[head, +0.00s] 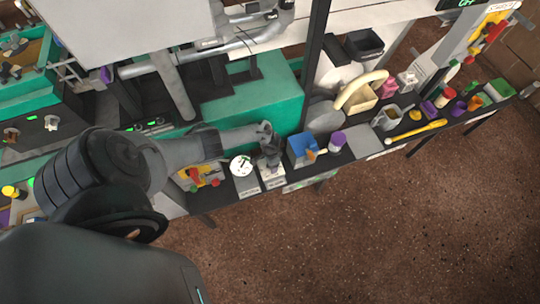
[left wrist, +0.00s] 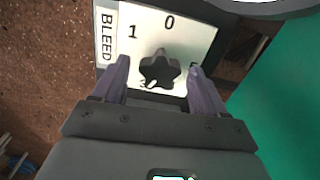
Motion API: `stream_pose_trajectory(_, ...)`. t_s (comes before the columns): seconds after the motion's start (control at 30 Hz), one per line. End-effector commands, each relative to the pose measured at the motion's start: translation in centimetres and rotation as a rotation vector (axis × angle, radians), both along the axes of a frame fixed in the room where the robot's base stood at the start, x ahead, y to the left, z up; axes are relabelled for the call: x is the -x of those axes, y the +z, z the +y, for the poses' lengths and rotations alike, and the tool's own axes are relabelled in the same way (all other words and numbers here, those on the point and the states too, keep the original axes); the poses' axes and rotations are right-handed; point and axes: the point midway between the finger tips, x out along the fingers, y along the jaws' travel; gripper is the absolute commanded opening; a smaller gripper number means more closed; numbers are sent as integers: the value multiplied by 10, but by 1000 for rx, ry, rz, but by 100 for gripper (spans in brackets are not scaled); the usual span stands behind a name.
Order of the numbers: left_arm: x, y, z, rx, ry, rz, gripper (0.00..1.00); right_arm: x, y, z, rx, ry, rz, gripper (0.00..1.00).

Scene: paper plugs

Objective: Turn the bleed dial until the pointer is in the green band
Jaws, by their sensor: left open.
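The bleed dial (left wrist: 160,72) is a dark star-shaped knob on a white plate (left wrist: 195,30) marked BLEED, 0 and 1, in the left wrist view. A small white mark shows at its lower left edge. My left gripper (left wrist: 158,66) is open, with one finger on each side of the knob and a gap on both sides. In the head view my left gripper (head: 269,148) is over the bleed box (head: 272,180) and hides the knob. A round white gauge (head: 241,166) stands just left of the box. Its pointer and green band are too small to read.
A blue box (head: 300,148) and a purple-capped jar (head: 337,141) stand right of the bleed box. A yellow and red panel (head: 203,177) is left of the gauge. A green block (head: 265,98) is behind. Open floor (head: 400,230) lies in front of the bench.

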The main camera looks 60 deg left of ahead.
Motion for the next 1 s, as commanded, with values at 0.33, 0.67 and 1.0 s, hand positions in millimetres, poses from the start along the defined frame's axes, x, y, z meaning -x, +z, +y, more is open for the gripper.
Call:
stream_pose_trajectory(0.33, 0, 24, 0, 1, 0, 0, 72, 0, 25, 2, -7, -5, 0, 0)
stream_pose_trajectory(0.67, 0, 38, 0, 1, 0, 0, 72, 0, 40, 2, -7, -5, -1, 0)
stream_pose_trajectory(1.0, 0, 37, 0, 0, -19, 0, 72, 0, 38, 0, 1, 1, 0, 0)
